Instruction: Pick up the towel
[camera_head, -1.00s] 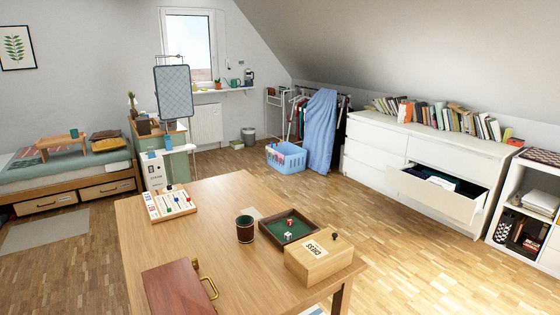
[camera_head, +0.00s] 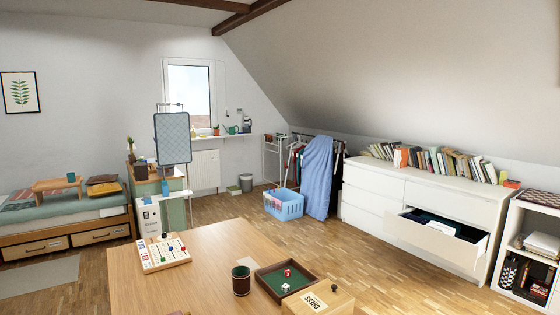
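A large light blue cloth (camera_head: 318,178), which may be the towel, hangs in folds over a clothes rack (camera_head: 298,150) by the back wall. Neither of my grippers is in the head view.
A wooden table (camera_head: 215,268) with board games fills the near foreground. A white dresser (camera_head: 372,212) stands at right with an open drawer (camera_head: 430,243) sticking out. Open wooden floor lies between table and dresser. A bed (camera_head: 60,215) stands at left.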

